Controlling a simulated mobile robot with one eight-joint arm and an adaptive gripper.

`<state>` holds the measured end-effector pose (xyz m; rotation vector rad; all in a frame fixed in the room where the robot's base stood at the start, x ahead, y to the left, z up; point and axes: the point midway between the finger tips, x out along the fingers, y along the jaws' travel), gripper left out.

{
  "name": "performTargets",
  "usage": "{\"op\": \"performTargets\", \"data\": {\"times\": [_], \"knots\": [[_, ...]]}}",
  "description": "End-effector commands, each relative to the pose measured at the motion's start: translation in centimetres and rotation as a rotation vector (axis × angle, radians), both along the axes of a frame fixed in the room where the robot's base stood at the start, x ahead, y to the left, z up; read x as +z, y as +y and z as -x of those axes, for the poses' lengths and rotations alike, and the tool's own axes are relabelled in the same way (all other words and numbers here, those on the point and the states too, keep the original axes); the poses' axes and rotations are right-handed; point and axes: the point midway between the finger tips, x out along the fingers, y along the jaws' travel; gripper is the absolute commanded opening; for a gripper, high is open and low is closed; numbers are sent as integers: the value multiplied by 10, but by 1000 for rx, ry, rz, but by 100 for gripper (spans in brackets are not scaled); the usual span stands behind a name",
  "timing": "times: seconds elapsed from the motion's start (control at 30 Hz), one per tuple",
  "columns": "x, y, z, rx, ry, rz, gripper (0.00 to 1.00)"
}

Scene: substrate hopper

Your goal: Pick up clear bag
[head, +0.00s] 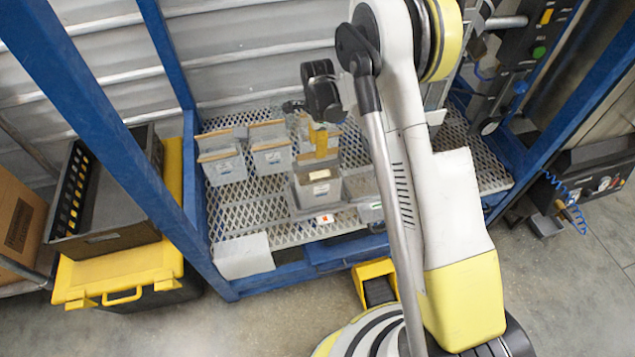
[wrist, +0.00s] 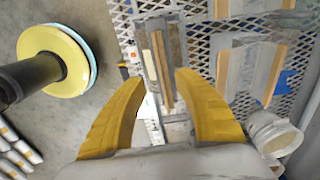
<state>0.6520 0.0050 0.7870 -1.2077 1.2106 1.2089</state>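Several greyish, see-through-looking bags with tan top edges stand on the mesh shelf; the frames do not settle which one is the clear bag. One bag (head: 318,190) stands at the front, just below my gripper (head: 321,142). In the wrist view my gripper (wrist: 160,82) is open, its two yellow curved fingers spread apart. A bag with a tan edge (wrist: 158,58) shows between and beyond the fingertips. Whether the fingers touch it cannot be told. Other bags stand at the left (head: 222,165) and behind (head: 270,150).
The metal mesh shelf (head: 228,210) sits in a blue frame (head: 205,235). A white box (head: 244,256) is at its front left corner. A black crate (head: 105,235) rests on a yellow case (head: 120,275) at the left. A white cylindrical container (wrist: 272,132) is right of my gripper.

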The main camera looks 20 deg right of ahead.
Motion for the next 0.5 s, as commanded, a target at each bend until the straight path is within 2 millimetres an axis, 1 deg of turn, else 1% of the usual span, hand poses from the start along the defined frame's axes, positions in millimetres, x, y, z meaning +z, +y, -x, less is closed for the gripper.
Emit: {"op": "performTargets", "data": {"times": [0.17, 0.3, 0.4, 0.5], "knots": [[-17, -1, -3, 0, 0, 0, 37], [-41, -3, -8, 0, 0, 0, 37], [-53, -2, -8, 1, -1, 0, 37], [-56, -2, -8, 1, -1, 0, 37]]}}
